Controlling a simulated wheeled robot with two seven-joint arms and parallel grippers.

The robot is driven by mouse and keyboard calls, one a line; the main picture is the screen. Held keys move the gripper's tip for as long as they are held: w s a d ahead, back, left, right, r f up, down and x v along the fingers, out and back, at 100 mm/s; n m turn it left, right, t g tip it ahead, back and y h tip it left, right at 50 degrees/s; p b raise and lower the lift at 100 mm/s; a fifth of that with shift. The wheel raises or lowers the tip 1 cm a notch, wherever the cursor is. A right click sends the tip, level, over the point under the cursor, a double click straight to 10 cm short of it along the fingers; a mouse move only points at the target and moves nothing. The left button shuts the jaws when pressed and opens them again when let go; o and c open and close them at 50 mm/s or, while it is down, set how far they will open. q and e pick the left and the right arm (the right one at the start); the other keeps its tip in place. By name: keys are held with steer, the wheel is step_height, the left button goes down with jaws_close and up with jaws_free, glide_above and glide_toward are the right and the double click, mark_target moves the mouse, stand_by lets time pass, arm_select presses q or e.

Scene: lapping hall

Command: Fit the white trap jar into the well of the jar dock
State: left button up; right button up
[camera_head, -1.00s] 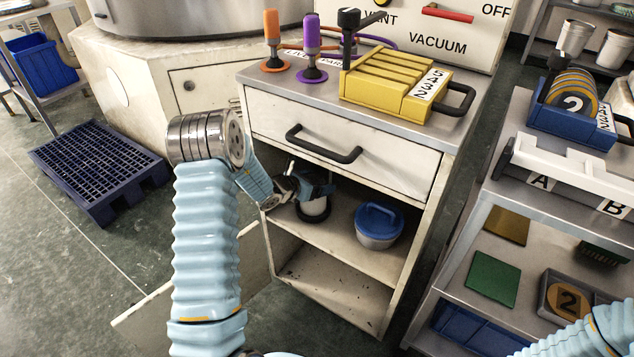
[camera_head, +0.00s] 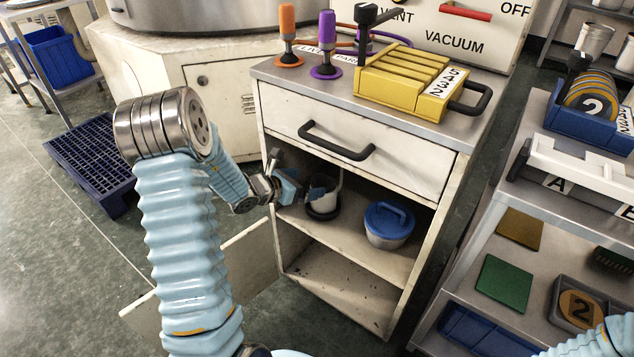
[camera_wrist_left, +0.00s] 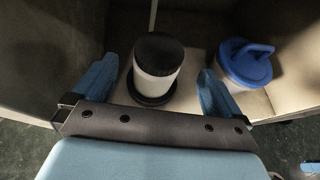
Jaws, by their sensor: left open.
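The white trap jar (camera_wrist_left: 158,72), with a black lid, stands on the middle shelf inside the open cabinet. In the head view the white jar (camera_head: 329,184) is partly hidden by my left gripper. Its foot is at the round black jar dock (camera_wrist_left: 151,98), which also shows in the head view (camera_head: 322,213). The jar looks about upright; I cannot tell how deep it sits in the well. My left gripper (camera_head: 308,193) is open, its two blue fingers apart on either side of the jar in the wrist view, with gaps to both. My right gripper is out of view.
A blue-lidded pot (camera_head: 389,226) stands to the right of the jar on the shelf. The closed drawer (camera_head: 350,135) with its black handle is above the opening, and the open door (camera_head: 252,262) is at the lower left. A shelf cart (camera_head: 480,235) stands at right.

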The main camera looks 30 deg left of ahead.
arm_select(q)
steer(key=s+d+f+m+g, duration=0.6)
steer(key=s+d+f+m, duration=0.5)
steer(key=d+m, duration=0.3)
steer(key=s+d+f+m+g, duration=0.5)
steer(key=s+d+f+m, duration=0.6)
steer(key=d+m, duration=0.3)
steer(key=s+m, duration=0.1)
steer(key=m, duration=0.2)
steer(key=shift+s+d+g+h, duration=0.25)
steer(key=shift+d+g+h, duration=0.05)
steer(key=shift+g, duration=0.1)
steer(key=shift+f, duration=0.1)
steer(key=shift+c, duration=0.3)
